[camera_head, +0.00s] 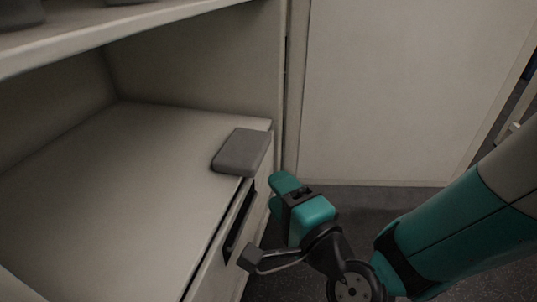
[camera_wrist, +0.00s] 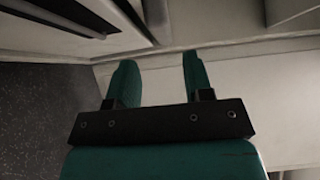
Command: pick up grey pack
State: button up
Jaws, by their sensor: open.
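The grey pack (camera_head: 242,152) is a flat rounded block lying on the lower shelf (camera_head: 140,190), near its right front corner, in the head view. My gripper (camera_head: 279,192) is teal and black and sits in front of the cabinet, to the right of and below the pack in the picture, apart from it. In the wrist view my gripper's two teal fingers (camera_wrist: 157,80) are spread with nothing between them. The grey pack is not visible in the wrist view.
The cabinet front below the shelf has a dark slot (camera_head: 240,222) near my gripper. An upper shelf (camera_head: 110,32) overhangs at the left. A pale panel (camera_head: 390,85) stands behind, right of the shelf. Dark floor (camera_head: 365,205) lies below.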

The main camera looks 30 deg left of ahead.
aim_at(258, 167)
jog(key=shift+r+p+x, duration=0.2)
jog(key=shift+p+x, duration=0.7)
jog(key=shift+p, duration=0.75)
jog(key=shift+r+p+x, duration=0.15)
jog(key=shift+p+x, duration=0.75)
jog(key=shift+p, duration=0.7)
jog(key=p, duration=0.2)
jog(key=a+p, duration=0.1)
jog(key=p, duration=0.1)
jog(key=shift+w+a, duration=0.1)
jog(key=shift+w, duration=0.2)
jog(key=p, duration=0.2)
jog(key=a+p, duration=0.1)
jog(key=p, duration=0.1)
jog(key=shift+w+p, duration=0.25)
jog(key=shift+p, duration=0.15)
jog(key=shift+a+f+p, duration=0.1)
jog(key=shift+p, duration=0.25)
jog(key=shift+w+a+f+p, duration=0.1)
jog(key=shift+f+p, duration=0.15)
jog(key=shift+p, duration=0.15)
jog(key=c, duration=0.9)
notch_tip(258, 167, up, 3)
jog(key=p, duration=0.2)
jog(key=shift+p, duration=0.4)
grip_shut()
jog(key=shift+f, duration=0.25)
